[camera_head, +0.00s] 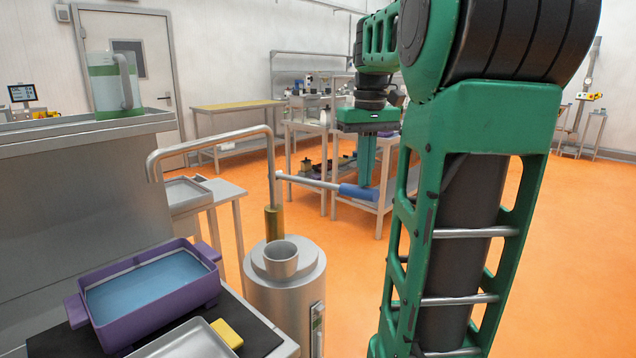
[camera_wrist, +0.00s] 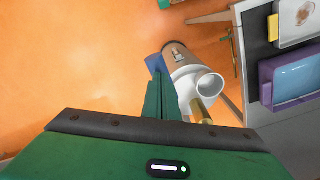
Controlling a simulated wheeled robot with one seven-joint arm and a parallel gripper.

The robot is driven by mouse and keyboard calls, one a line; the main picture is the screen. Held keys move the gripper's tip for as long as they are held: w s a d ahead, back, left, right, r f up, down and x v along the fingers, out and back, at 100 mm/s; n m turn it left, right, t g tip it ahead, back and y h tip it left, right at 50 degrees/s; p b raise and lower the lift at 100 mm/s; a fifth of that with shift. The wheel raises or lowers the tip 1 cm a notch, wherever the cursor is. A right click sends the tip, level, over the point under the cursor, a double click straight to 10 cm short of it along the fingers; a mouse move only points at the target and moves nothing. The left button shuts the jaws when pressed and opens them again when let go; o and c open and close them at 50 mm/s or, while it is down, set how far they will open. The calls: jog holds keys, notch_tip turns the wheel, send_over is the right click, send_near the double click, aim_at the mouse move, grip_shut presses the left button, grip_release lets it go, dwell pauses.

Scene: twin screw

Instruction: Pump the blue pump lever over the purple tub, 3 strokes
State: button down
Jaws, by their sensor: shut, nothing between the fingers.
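The blue pump lever grip (camera_head: 357,191) sits at the end of a steel rod that runs right from the pump's upright pipe. The rod is close to level, with its grip end slightly lower. My green gripper (camera_head: 367,172) points down with its fingers shut, at or just above the grip. Whether they touch cannot be told. In the wrist view the shut fingers (camera_wrist: 160,98) lie beside the blue grip (camera_wrist: 155,64). The purple tub (camera_head: 161,315) holds blue liquid, below and in front of the spout's open end (camera_head: 152,168). It also shows in the wrist view (camera_wrist: 266,92).
The pump's grey cylinder (camera_head: 285,300) carries a cup-shaped funnel (camera_head: 281,262). A yellow sponge (camera_head: 227,333) and grey tray (camera_head: 185,345) lie near the tub. A green-and-white jug (camera_head: 113,83) stands on the left shelf. Orange floor is open right of the pump.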

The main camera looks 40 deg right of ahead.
notch_tip(320, 180, down, 13)
dwell(1.8)
jog(key=shift+r, duration=0.1)
jog(key=shift+r, duration=7.15)
jog(key=shift+f, duration=0.15)
notch_tip(320, 180, down, 14)
